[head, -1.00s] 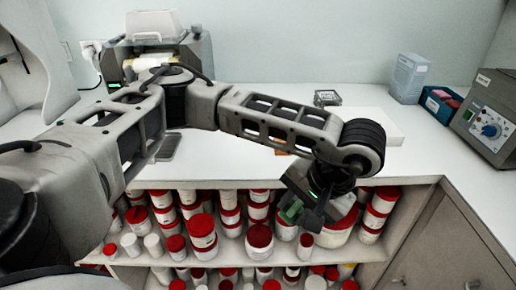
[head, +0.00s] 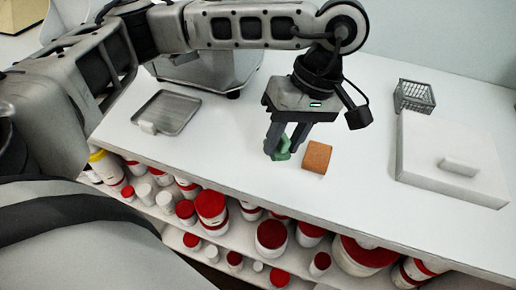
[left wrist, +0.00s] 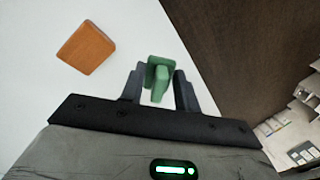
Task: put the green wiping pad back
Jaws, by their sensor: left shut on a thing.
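The green wiping pad (head: 282,152) is between the fingers of my left gripper (head: 284,142), near the front edge of the white counter (head: 225,135). In the left wrist view the pad (left wrist: 157,76) stands between the two dark fingers (left wrist: 159,80), its end showing past them. The gripper is shut on it and points down. I cannot tell whether the pad touches the counter. An orange-brown block (head: 317,156) lies on the counter just right of the pad; it also shows in the left wrist view (left wrist: 86,47). My right gripper is out of view.
A grey tray (head: 170,108) with a small white piece lies at the left. A wire basket (head: 414,97) and a flat white lidded box (head: 465,180) stand at the right. Below the counter edge, shelves hold several red-lidded jars (head: 211,205). The counter between block and box is clear.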

